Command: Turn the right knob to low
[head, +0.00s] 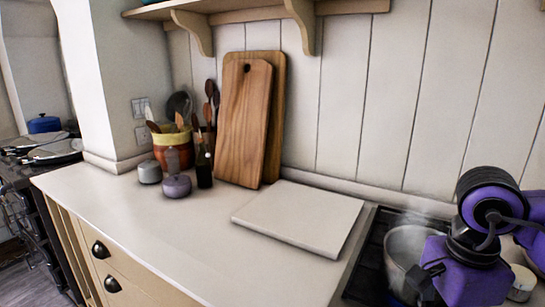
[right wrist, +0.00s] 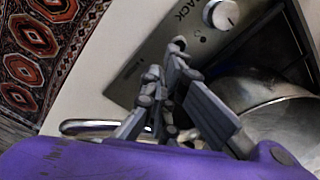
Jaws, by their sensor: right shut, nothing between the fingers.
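In the right wrist view, a white round knob (right wrist: 221,14) sits on the grey hob control panel (right wrist: 150,48), beside printed lettering that seems to read BACK. My right gripper (right wrist: 166,66) is shut and empty, with its fingertips over the panel, lower left of that knob and apart from it. A small pale part shows by the fingertips; I cannot tell if it is a second knob or whether the fingers touch it. Knob settings are too small to read. My left gripper is out of view.
A metal pot (head: 405,243) stands steaming on the hob, close beside my right gripper; it also fills the right of the wrist view (right wrist: 285,125). A pale board (head: 300,215) lies on the counter left of the hob. A patterned rug (right wrist: 38,40) shows below.

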